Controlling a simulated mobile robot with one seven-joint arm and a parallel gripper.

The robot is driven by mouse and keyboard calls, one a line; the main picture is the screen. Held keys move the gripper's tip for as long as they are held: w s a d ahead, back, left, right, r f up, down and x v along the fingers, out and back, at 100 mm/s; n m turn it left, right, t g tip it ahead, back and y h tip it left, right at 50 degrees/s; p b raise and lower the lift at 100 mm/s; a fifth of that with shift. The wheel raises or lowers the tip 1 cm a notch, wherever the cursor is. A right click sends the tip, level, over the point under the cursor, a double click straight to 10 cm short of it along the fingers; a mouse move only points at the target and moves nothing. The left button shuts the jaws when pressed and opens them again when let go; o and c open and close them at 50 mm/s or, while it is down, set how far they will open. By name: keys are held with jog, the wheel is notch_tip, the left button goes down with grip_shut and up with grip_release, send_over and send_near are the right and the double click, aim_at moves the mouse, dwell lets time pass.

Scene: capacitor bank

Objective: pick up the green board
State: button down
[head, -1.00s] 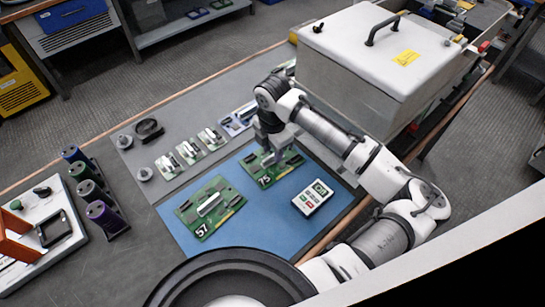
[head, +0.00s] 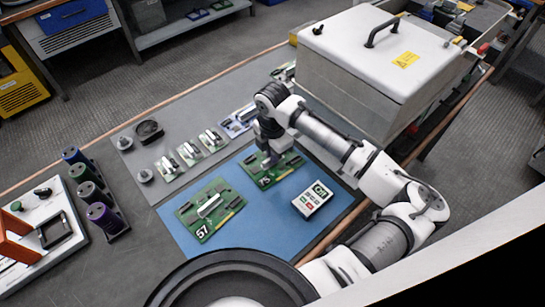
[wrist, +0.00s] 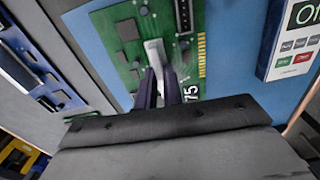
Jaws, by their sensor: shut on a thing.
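Two green boards lie on the blue mat. The green board marked 75 (head: 286,162) is under my gripper (head: 268,158), which partly covers it in the head view. In the wrist view, my gripper (wrist: 160,88) has its dark fingers shut on the pale raised bar in the middle of the green board marked 75 (wrist: 122,50). I cannot see any gap between this board and the mat. The other green board, marked 57 (head: 208,212), lies to the left and nearer the front, with a similar pale bar on top.
A white keypad box (head: 312,198) lies right of the boards on the blue mat (head: 258,225). Small metal-topped parts (head: 190,152) line the mat's far left side. A large white lidded box (head: 370,60) stands behind my arm. Coloured cylinders (head: 90,190) stand at left.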

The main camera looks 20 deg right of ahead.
jog(key=shift+r, duration=0.15)
notch_tip(320, 180, up, 20)
jog(key=b, duration=0.2)
